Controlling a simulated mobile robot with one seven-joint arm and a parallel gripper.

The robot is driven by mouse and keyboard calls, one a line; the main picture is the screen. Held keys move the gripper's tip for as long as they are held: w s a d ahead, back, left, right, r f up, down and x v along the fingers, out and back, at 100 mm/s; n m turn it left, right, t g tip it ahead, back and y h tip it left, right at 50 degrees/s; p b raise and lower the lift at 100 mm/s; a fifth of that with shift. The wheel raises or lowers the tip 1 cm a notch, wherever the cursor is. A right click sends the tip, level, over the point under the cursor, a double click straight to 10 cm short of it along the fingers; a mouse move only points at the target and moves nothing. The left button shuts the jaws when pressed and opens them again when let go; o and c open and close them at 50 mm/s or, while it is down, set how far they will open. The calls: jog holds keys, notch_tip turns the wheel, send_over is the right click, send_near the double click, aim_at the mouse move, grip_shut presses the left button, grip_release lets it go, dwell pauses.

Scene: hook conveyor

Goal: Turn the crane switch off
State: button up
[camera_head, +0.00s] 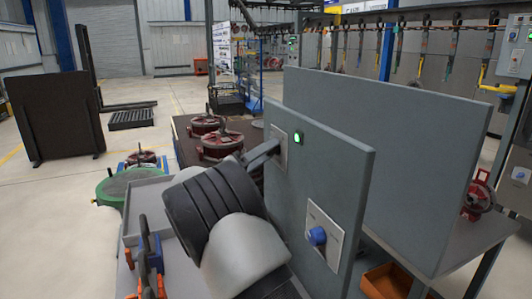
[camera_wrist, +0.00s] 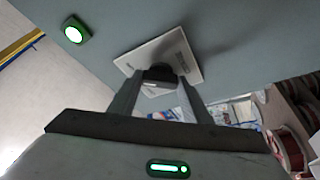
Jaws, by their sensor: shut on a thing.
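A grey upright panel (camera_head: 335,170) carries a pale switch plate (camera_head: 280,146) with a lit green lamp (camera_head: 298,137) beside it. In the wrist view the plate (camera_wrist: 180,53) holds a dark switch knob (camera_wrist: 157,74), and the green lamp (camera_wrist: 75,31) glows at upper left. My gripper (camera_head: 272,147) reaches the plate from the left. Its fingers (camera_wrist: 158,85) sit either side of the dark knob and are shut on it. A second plate with a blue knob (camera_head: 318,236) is lower on the same panel. The plate labels are too small to read.
A second grey panel (camera_head: 390,140) stands behind. Red round parts (camera_head: 222,143) sit on a dark table (camera_head: 185,135) beyond my arm. A grey tray (camera_head: 145,190) and clamp-like tools (camera_head: 148,255) lie at left. Hooks hang from an overhead rail (camera_head: 425,17).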

jog(key=n+g+y+p, duration=0.1)
jog(key=n+p, duration=0.3)
jog(key=n+g+y+p, duration=0.1)
jog(key=n+p, duration=0.3)
jog(key=n, duration=0.1)
jog(key=r+n+g+y+p, duration=0.1)
jog(key=n+y+p, duration=0.1)
jog(key=n+p, duration=0.3)
jog(key=shift+g, duration=0.3)
jog(key=shift+f+n+p, duration=0.1)
jog(key=shift+n+p, duration=0.2)
jog(key=o, duration=1)
jog(key=shift+o, duration=0.2)
jog(key=b+v, duration=0.1)
jog(key=v, duration=1.6)
jog(key=shift+a+r, duration=0.25)
jog(key=shift+s, duration=0.1)
